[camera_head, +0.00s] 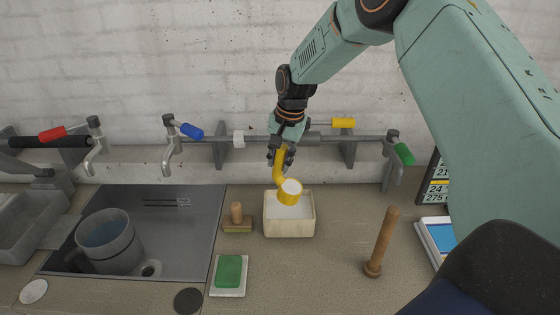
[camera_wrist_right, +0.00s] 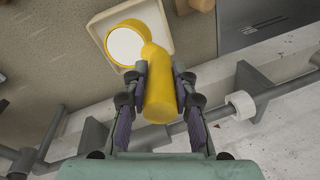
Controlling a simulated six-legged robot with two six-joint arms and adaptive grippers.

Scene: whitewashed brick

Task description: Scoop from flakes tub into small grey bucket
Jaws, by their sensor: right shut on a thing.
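My right gripper (camera_head: 281,160) is shut on the handle of a yellow scoop (camera_head: 289,197) above the tub. The scoop's cup looks filled with white material. In the right wrist view, the gripper (camera_wrist_right: 159,92) holds the yellow handle between its fingers, and the scoop (camera_wrist_right: 126,45) is over the tub (camera_wrist_right: 155,12). The small grey bucket (camera_head: 120,256) stands in the sink at the left, with something bluish inside. My left gripper is not in view.
A wooden-handled brush (camera_head: 237,221) stands just left of the tub, with a green sponge (camera_head: 229,271) on a dish in front. A wooden pestle-like stick (camera_head: 382,242) stands at right. A rail with clamps (camera_head: 262,140) runs along the wall behind.

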